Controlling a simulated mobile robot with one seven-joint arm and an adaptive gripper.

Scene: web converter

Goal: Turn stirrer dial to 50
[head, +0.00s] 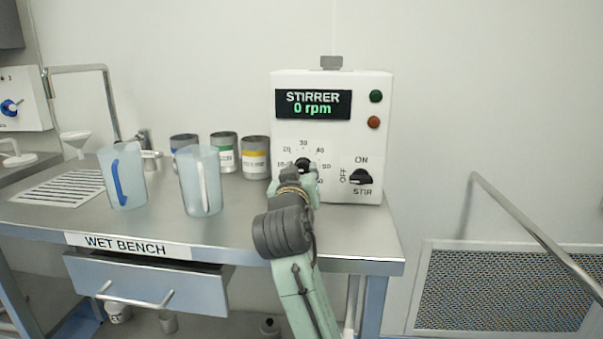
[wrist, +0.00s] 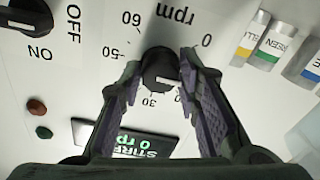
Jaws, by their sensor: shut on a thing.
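The stirrer box (head: 384,130) is a white unit on the wet bench, and its display (head: 313,104) reads 0 rpm in green. The black dial (head: 303,164) sits at the middle of a 0 to 60 scale. In the wrist view, which is upside down, the dial (wrist: 160,68) is between the two finger pads of my gripper (wrist: 160,72). My gripper is shut on the dial. A short white mark shows on the dial, but I cannot tell its exact reading. The fingers hide some scale numbers. The ON/OFF stir switch (head: 360,177) is right of the dial, its handle toward OFF.
Green (head: 376,96) and red (head: 374,122) buttons are at the box's upper right. Cans (head: 256,157) with coloured labels and two pale jugs (head: 200,182) stand left of the box. A metal rail (head: 535,236) is at the right. The bench drawer (head: 150,281) is partly open.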

